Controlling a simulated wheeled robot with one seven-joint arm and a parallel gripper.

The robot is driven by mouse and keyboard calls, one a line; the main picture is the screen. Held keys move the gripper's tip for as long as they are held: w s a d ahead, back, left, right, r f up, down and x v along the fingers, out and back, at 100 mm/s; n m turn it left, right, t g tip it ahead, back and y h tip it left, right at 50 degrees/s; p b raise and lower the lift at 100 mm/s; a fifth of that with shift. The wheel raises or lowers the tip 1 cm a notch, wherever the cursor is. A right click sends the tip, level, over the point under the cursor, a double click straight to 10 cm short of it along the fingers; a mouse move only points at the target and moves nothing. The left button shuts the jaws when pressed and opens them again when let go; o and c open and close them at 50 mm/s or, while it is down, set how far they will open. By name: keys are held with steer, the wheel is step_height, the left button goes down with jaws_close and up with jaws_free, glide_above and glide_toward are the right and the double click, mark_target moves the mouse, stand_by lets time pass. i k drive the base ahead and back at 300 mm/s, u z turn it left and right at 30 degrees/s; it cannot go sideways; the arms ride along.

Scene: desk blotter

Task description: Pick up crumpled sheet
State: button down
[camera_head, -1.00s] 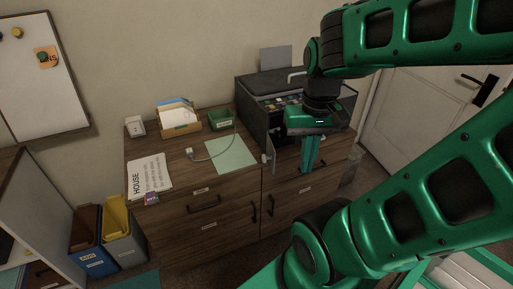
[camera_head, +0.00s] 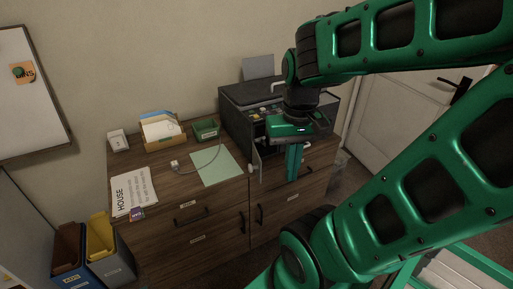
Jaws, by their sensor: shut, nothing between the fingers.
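My gripper (camera_head: 293,178) points down in front of the printer (camera_head: 240,120), with its green fingers together and nothing seen between them. It hangs before the front of the wooden cabinet (camera_head: 215,215). I cannot make out a crumpled sheet for certain. A small whitish lump (camera_head: 251,168) shows by the printer's lower left front corner, left of my fingers; it is too small to tell what it is. My gripper and wrist hide part of the printer's front.
On the cabinet top lie a pale green sheet (camera_head: 217,168), a cable plug (camera_head: 174,163), a printed HOUSE page (camera_head: 133,190), a paper tray (camera_head: 163,143) and a green box (camera_head: 205,134). Bins (camera_head: 110,262) stand at lower left. A door (camera_head: 395,125) is at right.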

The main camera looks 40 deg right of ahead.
mark_target(261, 140)
steer(key=z, duration=1.55)
steer(key=k, duration=0.75)
steer(key=u, duration=0.5)
